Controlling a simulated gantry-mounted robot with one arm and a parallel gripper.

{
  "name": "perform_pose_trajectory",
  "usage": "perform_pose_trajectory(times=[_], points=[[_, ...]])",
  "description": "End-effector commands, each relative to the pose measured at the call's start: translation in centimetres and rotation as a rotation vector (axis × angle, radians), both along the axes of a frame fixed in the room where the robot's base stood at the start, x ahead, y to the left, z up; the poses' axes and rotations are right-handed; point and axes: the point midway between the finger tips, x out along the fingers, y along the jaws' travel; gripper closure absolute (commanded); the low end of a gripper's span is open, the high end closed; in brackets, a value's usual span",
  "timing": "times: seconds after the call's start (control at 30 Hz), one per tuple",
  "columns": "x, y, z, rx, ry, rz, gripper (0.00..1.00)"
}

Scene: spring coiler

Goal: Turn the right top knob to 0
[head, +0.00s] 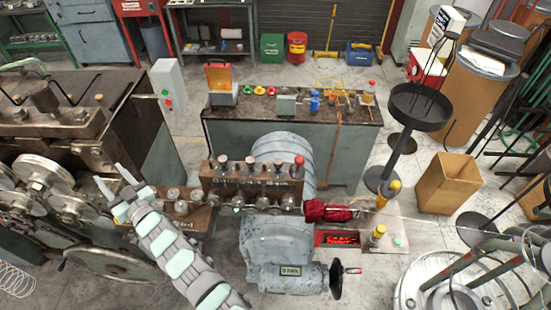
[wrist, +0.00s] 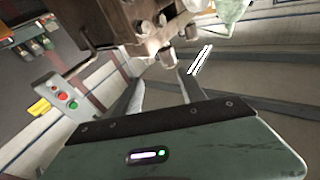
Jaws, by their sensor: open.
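A brown steel block (head: 252,185) sits on the spring coiler with a row of several knobs along its top. The knob at the right end (head: 299,161) has a red cap; the others are metal. Its dial setting is too small to read. My gripper (head: 109,174) is open and empty, well left of the block, with its two fingers pointing up and left in the head view. In the wrist view my gripper (wrist: 160,90) has its fingers apart beneath a dark metal machine part (wrist: 145,30). No red-capped knob shows there.
A grey control box (head: 168,84) with buttons stands behind my gripper, also in the wrist view (wrist: 65,100). Large rollers (head: 60,180) stand at left. A red vise-like part (head: 328,210) and a red tray (head: 342,238) lie right of the block. A workbench (head: 290,140) stands behind.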

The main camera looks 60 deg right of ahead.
Motion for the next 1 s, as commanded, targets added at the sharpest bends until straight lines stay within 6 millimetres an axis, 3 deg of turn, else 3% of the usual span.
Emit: perform_pose_trajectory(times=[0.03,0.1,0.23,0.3,0.37,0.4,0.5,0.63,0.7,0.8,0.9,1.0], points=[[1.2,-4.3,0.4,0.04,0.062,-0.066,0.51],[1.7,-10.2,0.2,0.117,0.159,-0.163,0.51],[-0.2,-20.6,0.0,0.295,0.32,-0.366,0.51],[-2.7,-25.5,0.2,0.41,0.39,-0.48,0.51],[-5.4,-29.1,0.3,0.519,0.448,-0.58,0.51],[-7.6,-31.3,0.5,0.595,0.479,-0.647,0.51],[-13.5,-35.0,1.1,0.804,0.549,-0.804,0.51],[-21.8,-36.6,2.3,1.104,0.624,-0.989,0.51],[-26.0,-36.1,3.1,1.266,0.659,-1.07,0.51],[-30.6,-34.3,4.5,1.472,0.706,-1.153,0.51],[-33.9,-32.2,5.7,1.63,0.745,-1.205,0.51],[-35.9,-30.6,6.7,1.733,0.775,-1.233,0.51]])
